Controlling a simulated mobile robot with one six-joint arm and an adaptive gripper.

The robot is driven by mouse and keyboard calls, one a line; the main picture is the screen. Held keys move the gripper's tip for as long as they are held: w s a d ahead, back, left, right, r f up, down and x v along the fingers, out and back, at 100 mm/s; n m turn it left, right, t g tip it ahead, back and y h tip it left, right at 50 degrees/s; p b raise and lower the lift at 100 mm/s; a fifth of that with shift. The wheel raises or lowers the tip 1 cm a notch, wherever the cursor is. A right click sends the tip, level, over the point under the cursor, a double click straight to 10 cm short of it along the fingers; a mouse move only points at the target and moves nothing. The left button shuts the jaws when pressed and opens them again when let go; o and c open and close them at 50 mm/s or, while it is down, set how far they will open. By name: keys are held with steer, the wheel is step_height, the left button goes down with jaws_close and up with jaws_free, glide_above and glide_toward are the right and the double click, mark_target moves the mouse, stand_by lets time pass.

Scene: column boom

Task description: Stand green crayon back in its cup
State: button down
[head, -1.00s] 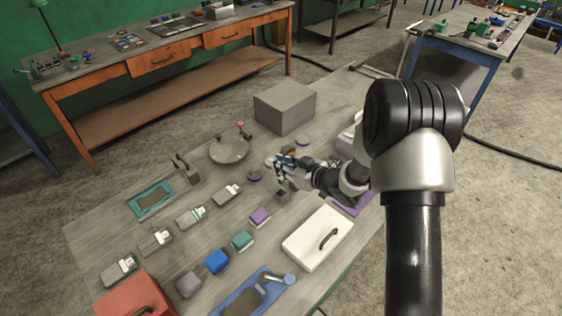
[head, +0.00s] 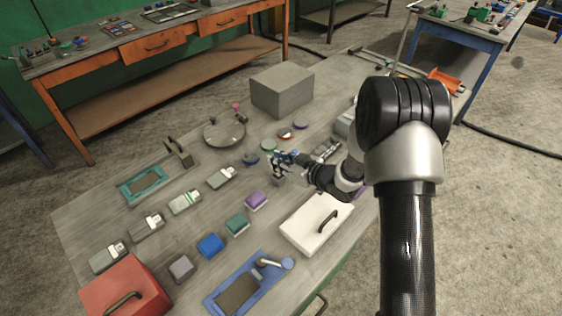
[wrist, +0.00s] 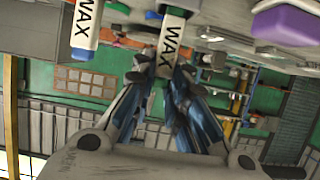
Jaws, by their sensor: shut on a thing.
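My gripper (head: 284,158) is over the middle of the table in the head view, near a row of small coloured discs. In the wrist view my gripper (wrist: 158,75) is shut on a crayon (wrist: 172,40) with a white "WAX" label. I cannot make out the crayon's cup clearly in either view.
A grey box (head: 282,90) and a round plate (head: 225,132) stand beyond my gripper. A white case (head: 316,222) lies close on the near side. Coloured blocks, such as the purple one (head: 256,200), and several labelled grey boxes (head: 185,202) fill the left.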

steer(key=shift+f, duration=0.1)
steer(key=c, duration=1.5)
jaws_free()
steer(key=v, duration=1.2)
